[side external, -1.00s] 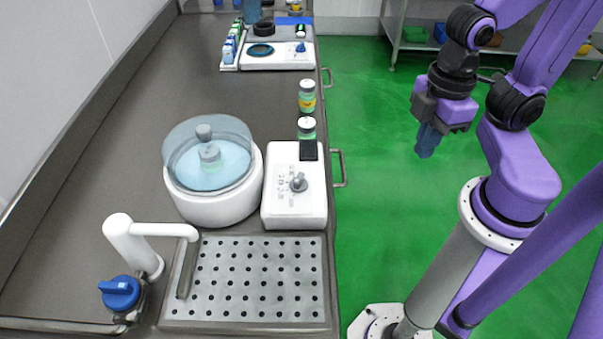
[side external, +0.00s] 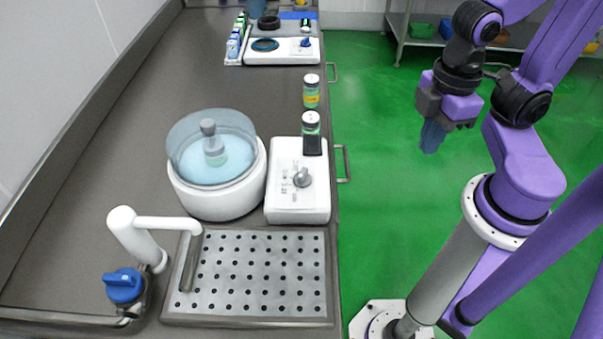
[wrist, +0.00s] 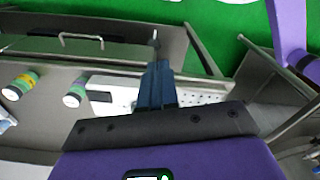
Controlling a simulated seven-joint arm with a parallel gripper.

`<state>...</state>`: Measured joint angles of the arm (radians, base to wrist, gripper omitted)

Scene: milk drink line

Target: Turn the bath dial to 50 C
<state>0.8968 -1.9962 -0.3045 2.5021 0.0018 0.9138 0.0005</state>
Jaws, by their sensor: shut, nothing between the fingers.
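The bath dial is a grey knob (side external: 302,177) on the top of a white control box (side external: 298,207) at the counter's right edge. Small printed marks lie beside the knob, too small to read. The round white bath (side external: 214,204) with a clear lid stands left of the box. My gripper (side external: 431,138) is over the green floor, right of the box and apart from it, shut and empty. In the wrist view my dark blue fingers (wrist: 157,88) are together, with part of the white box (wrist: 122,86) behind them. The knob is not clear there.
Two capped jars (side external: 311,92) (side external: 311,124) stand behind the box near the counter edge. A perforated steel drain plate (side external: 260,278) and a white tap (side external: 135,235) with a blue handle are in front. Another white device (side external: 281,58) is farther back. A drawer handle (side external: 345,163) sticks out beside the box.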

